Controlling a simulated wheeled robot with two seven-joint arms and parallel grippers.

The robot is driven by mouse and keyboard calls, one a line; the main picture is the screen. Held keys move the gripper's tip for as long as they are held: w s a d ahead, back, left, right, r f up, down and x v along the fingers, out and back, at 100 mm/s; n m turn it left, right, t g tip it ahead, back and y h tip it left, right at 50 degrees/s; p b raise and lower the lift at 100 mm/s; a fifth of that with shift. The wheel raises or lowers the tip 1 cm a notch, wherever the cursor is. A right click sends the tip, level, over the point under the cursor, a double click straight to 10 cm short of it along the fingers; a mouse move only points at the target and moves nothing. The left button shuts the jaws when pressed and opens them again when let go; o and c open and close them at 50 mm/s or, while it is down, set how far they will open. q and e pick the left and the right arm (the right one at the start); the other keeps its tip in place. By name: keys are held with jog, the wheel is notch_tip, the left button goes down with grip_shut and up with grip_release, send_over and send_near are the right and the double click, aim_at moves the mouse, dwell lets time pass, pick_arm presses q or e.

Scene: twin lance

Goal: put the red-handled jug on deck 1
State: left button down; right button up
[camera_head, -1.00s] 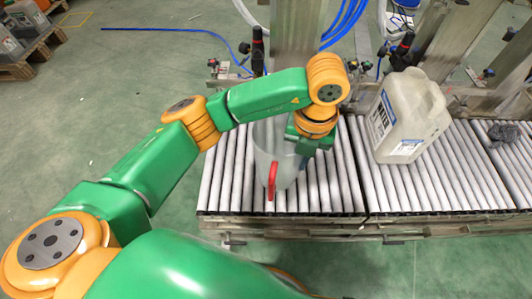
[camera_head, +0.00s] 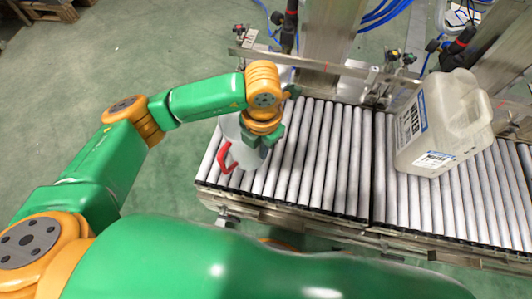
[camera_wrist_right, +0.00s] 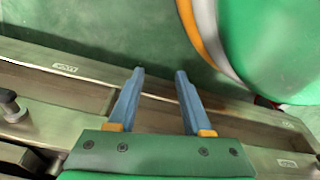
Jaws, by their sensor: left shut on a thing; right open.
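The red-handled jug (camera_head: 231,129) is a translucent grey vessel at the left end of the roller conveyor in the head view. Its red handle (camera_head: 227,158) faces the front left. My left gripper (camera_head: 262,138) is shut on the jug at its right side, and the wrist hides part of the jug. I cannot tell whether its base touches the rollers. The left roller section (camera_head: 316,150) and the right roller section (camera_head: 400,200) meet at a dark seam; no readable mark shows which is deck 1. My right gripper (camera_wrist_right: 160,76) is open and empty in the right wrist view.
A large whitish canister (camera_head: 440,125) with labels stands on the right roller section. Metal posts, a rail (camera_head: 325,68) and blue hoses line the back. Rollers right of the jug are bare. A metal frame edge (camera_wrist_right: 60,70) with a small label lies below my right gripper.

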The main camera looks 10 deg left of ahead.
pick_arm(q)
jog(key=f, duration=0.2)
jog(key=w+f+b, duration=0.1)
jog(key=w+f, duration=0.1)
jog(key=f, duration=0.1)
jog(key=shift+w+d+f+b, duration=0.1)
jog(key=shift+f+b, duration=0.2)
jog(key=shift+b, duration=0.05)
pick_arm(e)
jog(key=w+r, duration=0.1)
jog(key=w+a+r, duration=0.1)
jog(key=w, duration=0.1)
jog(key=shift+r, duration=0.15)
pick_arm(q)
jog(key=shift+f, duration=0.1)
jog(key=c, duration=1)
grip_release()
jog(key=shift+c, duration=0.2)
pick_arm(e)
jog(key=shift+w+r, duration=0.15)
jog(key=shift+r, duration=0.05)
jog(key=shift+r, duration=0.1)
